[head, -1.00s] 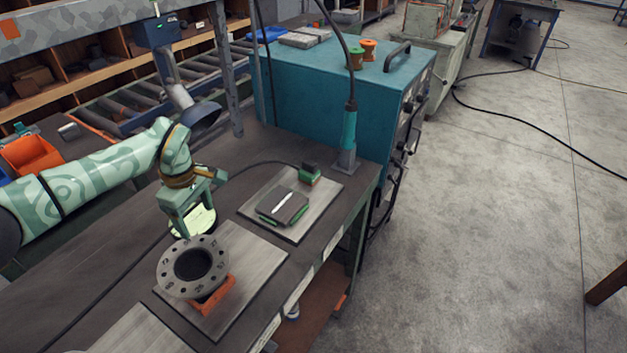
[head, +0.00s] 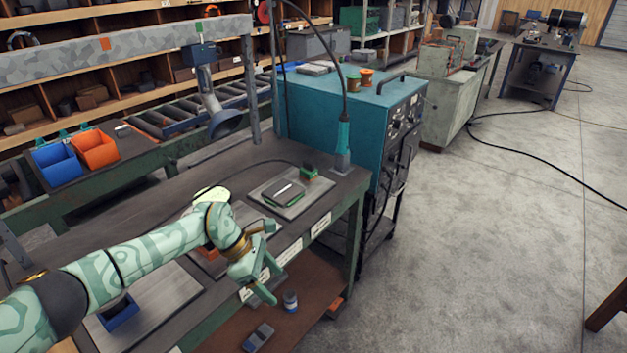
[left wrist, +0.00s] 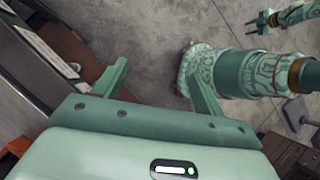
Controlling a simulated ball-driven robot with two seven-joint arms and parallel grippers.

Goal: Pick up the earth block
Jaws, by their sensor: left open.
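A small green block with a dark top (head: 308,173), which looks like the earth block, sits at the back corner of a metal plate (head: 288,208) on the bench. A cable runs to it from the left. My left gripper (head: 268,263) is open and empty near the bench's front edge, nearer to me than the block and apart from it. Its spread fingers also show in the left wrist view (left wrist: 157,72), with only floor between them. My right gripper (left wrist: 262,20) is small at that view's top right, its fingers apart.
A dark pad with green edges (head: 284,194) lies on the same plate. The teal cabinet (head: 350,110) and an upright teal torch (head: 343,140) stand behind. My left arm hides the flange area. A blue holder (head: 119,311) is at front left. Open floor lies right.

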